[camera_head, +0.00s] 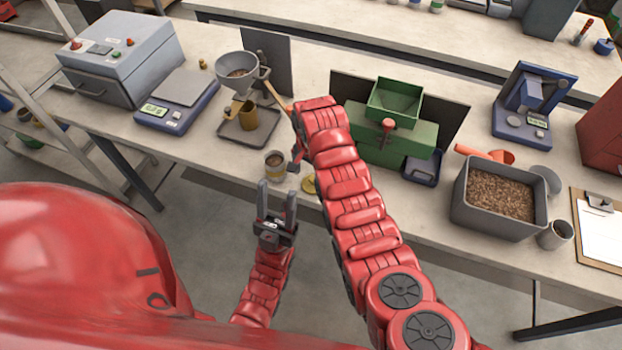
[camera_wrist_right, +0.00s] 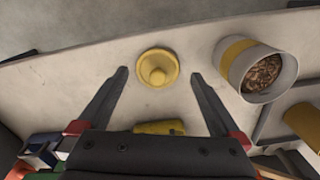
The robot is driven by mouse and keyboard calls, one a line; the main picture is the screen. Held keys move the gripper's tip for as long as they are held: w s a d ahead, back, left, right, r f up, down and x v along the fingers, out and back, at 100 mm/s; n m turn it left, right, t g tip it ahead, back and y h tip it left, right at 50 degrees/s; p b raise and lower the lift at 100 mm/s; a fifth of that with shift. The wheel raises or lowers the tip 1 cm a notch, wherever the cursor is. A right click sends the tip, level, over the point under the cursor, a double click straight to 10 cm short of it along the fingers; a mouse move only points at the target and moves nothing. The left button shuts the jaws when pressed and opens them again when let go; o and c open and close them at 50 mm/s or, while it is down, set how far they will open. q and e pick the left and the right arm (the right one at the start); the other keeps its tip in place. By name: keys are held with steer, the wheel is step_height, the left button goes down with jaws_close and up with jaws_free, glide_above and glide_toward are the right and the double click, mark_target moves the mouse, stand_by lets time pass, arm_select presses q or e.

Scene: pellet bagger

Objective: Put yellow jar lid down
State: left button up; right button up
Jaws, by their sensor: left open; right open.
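The yellow jar lid (camera_wrist_right: 158,68) lies flat on the table with its round knob up, in the right wrist view. In the head view the lid (camera_head: 308,186) shows near the table's front edge, partly hidden by my right arm. My right gripper (camera_wrist_right: 160,76) is open, its fingertips on either side of the lid with gaps between. A grey jar with a yellow band (camera_wrist_right: 258,70), filled with brown pellets, stands beside the lid without a cover; it also shows in the head view (camera_head: 275,165). My left gripper (camera_head: 277,200) is open and empty in front of the table edge.
A funnel stand (camera_head: 238,70) with a tray (camera_head: 250,132) is behind the jar. A scale (camera_head: 178,103) is at left. A green machine (camera_head: 392,135) and a grey bin of pellets (camera_head: 500,195) are at right. Bare tabletop (camera_head: 215,155) lies left of the jar.

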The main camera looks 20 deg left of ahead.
mark_target(311, 179)
step_height(311, 179, up, 3)
steer(key=shift+r+b, duration=0.2)
steer(key=shift+b, duration=0.5)
step_height(311, 179, up, 6)
steer(key=p, duration=0.3)
steer(key=shift+p, duration=0.3)
steer(key=shift+f, duration=0.1)
